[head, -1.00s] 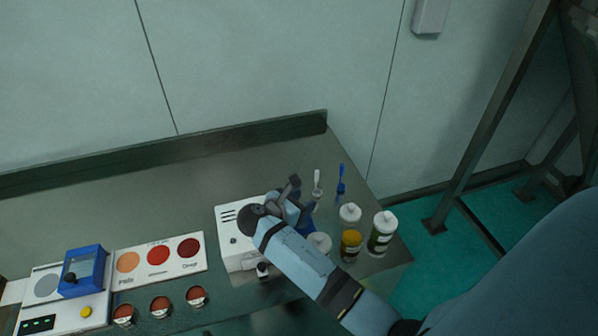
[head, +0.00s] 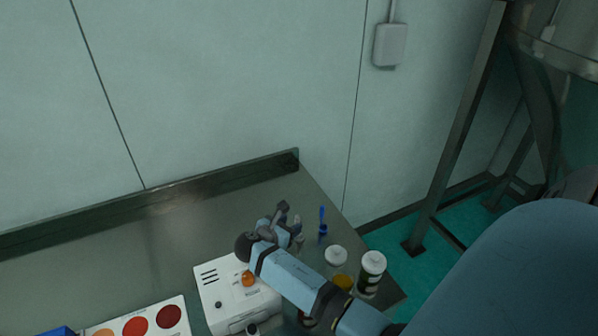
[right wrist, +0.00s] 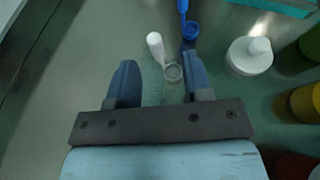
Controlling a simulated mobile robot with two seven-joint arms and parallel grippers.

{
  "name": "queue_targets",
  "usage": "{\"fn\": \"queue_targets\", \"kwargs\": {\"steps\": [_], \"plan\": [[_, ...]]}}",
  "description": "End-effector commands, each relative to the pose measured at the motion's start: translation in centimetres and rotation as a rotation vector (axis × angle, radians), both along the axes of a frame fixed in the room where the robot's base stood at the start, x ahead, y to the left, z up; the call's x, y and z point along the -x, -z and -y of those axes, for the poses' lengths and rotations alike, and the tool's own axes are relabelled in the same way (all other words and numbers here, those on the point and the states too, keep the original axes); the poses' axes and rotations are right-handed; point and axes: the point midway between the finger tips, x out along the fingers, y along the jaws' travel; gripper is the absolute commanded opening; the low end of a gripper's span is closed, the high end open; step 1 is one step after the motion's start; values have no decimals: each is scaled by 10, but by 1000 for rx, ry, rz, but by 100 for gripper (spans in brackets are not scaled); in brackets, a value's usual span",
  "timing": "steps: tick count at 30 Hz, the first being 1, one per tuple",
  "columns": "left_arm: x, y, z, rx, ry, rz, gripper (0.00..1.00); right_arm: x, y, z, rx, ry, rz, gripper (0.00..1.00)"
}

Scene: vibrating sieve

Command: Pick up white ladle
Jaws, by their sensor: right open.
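The white ladle (right wrist: 155,44) shows in the right wrist view, with a pale handle and a small round cup at its lower end. It is just beyond my right gripper (right wrist: 160,78), roughly in line with the gap between the fingers. The gripper is open, and I see nothing held in it. In the head view, my right gripper (head: 284,222) is over the back right of the counter and largely hides the white ladle. My left gripper is not in view.
A blue ladle (right wrist: 184,12) stands right of the white one. White-capped bottles (head: 372,268) (right wrist: 250,55) are farther right, near the counter's edge. A white box device (head: 225,295) sits under my forearm.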

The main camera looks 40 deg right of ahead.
Motion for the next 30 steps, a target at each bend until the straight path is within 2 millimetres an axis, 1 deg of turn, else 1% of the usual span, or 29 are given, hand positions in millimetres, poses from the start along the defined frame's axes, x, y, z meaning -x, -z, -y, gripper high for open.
{"fn": "queue_targets", "kwargs": {"steps": [6,9,13,19,25,30], "plan": [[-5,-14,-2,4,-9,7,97,-9,4,30,2,3,-1,46],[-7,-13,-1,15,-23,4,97,-10,11,40,1,1,-2,46],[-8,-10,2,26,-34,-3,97,-11,15,47,-1,0,1,46],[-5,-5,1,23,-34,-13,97,-11,15,47,-1,0,1,46],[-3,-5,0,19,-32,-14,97,-11,15,47,0,0,0,0],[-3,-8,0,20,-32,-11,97,-11,15,47,0,0,0,0]]}}
